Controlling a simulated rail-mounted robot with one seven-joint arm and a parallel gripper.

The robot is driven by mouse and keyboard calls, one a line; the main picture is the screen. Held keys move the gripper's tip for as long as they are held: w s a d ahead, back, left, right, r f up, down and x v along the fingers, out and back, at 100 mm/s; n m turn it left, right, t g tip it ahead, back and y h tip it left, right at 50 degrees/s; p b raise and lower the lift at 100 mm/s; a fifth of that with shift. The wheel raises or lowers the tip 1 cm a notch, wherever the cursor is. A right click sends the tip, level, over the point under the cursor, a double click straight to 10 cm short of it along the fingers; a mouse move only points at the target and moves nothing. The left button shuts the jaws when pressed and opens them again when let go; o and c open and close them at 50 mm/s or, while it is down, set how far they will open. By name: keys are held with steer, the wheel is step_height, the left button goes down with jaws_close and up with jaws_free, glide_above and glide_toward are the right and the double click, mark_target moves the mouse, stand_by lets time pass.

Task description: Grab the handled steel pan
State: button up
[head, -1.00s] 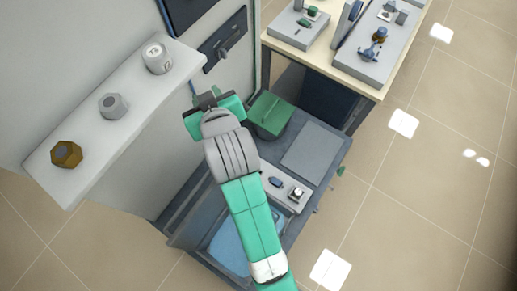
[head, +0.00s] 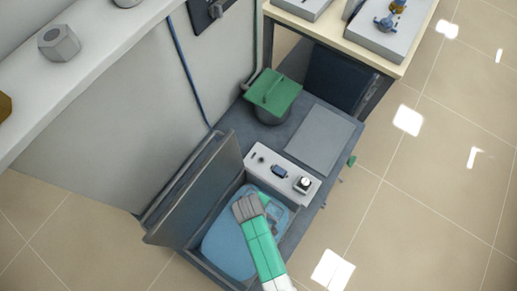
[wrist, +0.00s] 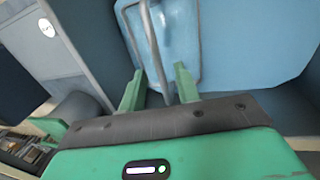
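The open box (head: 172,208) has its lid raised on the left and holds a light-blue, rounded rectangular pan-like piece (head: 225,250). The wrist view shows what looks like this pan (wrist: 178,35), with a thin grey handle bar (wrist: 147,35) running down toward my gripper (wrist: 158,78). My gripper's two green fingers are apart, one on each side of the bar. A gap shows beside the bar, so they do not look closed on it. In the head view my arm hides the fingers and part of the pan.
A white control panel (head: 267,170) lies along the box's back edge. Behind it are a green-lidded pot (head: 275,90) and a flat grey plate (head: 318,140). A white shelf (head: 85,60) juts out at upper left. The tiled floor at right is clear.

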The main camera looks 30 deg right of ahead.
steer(key=f+b, duration=0.2)
steer(key=f, duration=0.1)
steer(key=d+f, duration=0.1)
steer(key=f, duration=0.1)
steer(key=shift+w+b, duration=0.4)
jaws_close()
stand_by(0.9)
